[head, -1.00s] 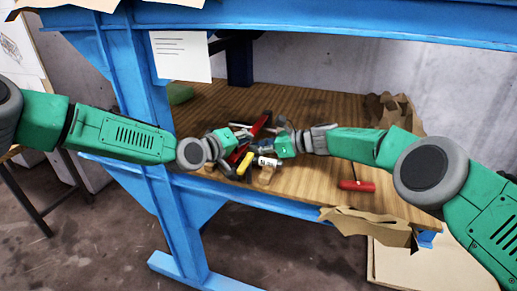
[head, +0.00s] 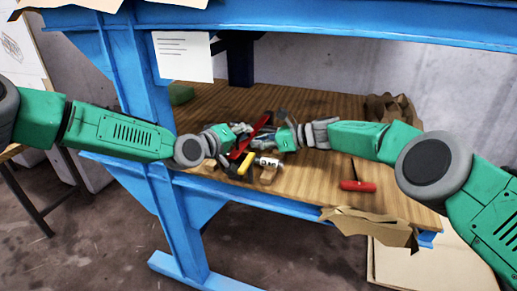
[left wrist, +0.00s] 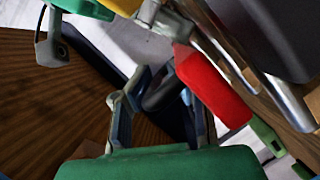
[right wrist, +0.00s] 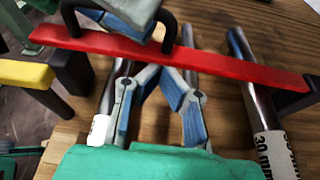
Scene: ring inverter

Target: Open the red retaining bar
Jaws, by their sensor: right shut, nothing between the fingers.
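The red retaining bar (head: 250,137) lies at an angle across the device in the head view. In the right wrist view the bar (right wrist: 235,68) crosses over several metal rods, with a black handle (right wrist: 170,32) on it. My right gripper (right wrist: 162,76) is shut and empty, its fingertips just below the bar in that view. My left gripper (left wrist: 152,78) is close to the bar's other side. Its fingers are beside a dark part, and I cannot tell whether they hold it. The bar's red end (left wrist: 212,85) shows to their right.
The device stands on a wooden shelf (head: 320,170) in a blue frame (head: 180,215). A yellow handle (head: 245,164) sticks out in front. A red-handled tool (head: 357,186) lies to the right, near torn cardboard (head: 370,226). The shelf between device and tool is clear.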

